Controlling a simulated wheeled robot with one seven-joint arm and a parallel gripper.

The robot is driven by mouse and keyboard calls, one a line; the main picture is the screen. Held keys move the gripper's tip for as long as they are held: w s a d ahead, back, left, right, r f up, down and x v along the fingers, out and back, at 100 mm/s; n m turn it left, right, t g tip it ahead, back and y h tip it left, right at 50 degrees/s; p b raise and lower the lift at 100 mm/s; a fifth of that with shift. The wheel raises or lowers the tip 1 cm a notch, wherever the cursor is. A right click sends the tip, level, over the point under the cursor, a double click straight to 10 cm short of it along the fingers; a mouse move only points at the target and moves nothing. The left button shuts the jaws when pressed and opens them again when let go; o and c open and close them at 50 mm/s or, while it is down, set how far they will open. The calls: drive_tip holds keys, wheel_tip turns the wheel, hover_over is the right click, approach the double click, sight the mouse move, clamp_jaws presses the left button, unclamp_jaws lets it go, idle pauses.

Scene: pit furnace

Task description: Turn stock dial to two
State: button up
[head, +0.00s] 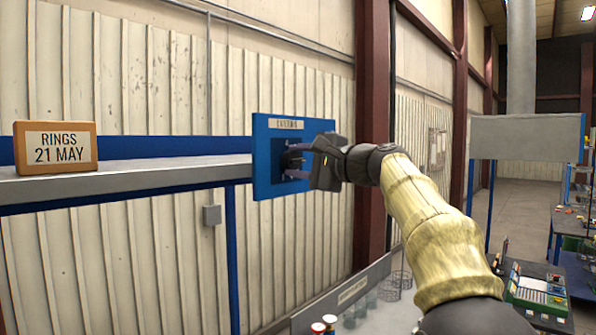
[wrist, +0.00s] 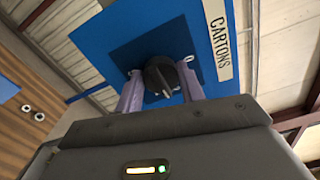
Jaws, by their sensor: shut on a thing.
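The stock dial is a black round knob (wrist: 161,76) with a raised grip bar, on a dark square plate on a blue panel (head: 262,160). A label on the panel reads "CARTONS" (wrist: 220,40) in the wrist view. My gripper (wrist: 160,88) has its two purple-grey fingers on either side of the knob and is shut on it. In the head view my gripper (head: 293,158) reaches the panel from the right and hides part of the dial. Any numbers around the dial are too small or hidden to read.
An orange-framed sign reading "RINGS 21 MAY" (head: 58,148) stands on a grey shelf (head: 130,178) left of the panel. A red-brown column (head: 372,100) rises just behind the panel. A bench with a green machine (head: 538,292) is at the lower right.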

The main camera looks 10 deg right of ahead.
drive_tip(key=shift+f+n, duration=0.2)
drive_tip(key=shift+n, duration=0.4)
drive_tip(key=shift+b, duration=0.3)
drive_tip(key=o, duration=1)
drive_tip(key=shift+r, duration=0.1)
drive_tip(key=shift+c, duration=0.2)
drive_tip(key=b+v, duration=0.6)
drive_tip(key=v, duration=1.1)
drive_tip(key=shift+s, duration=0.15)
drive_tip(key=shift+d, duration=0.1)
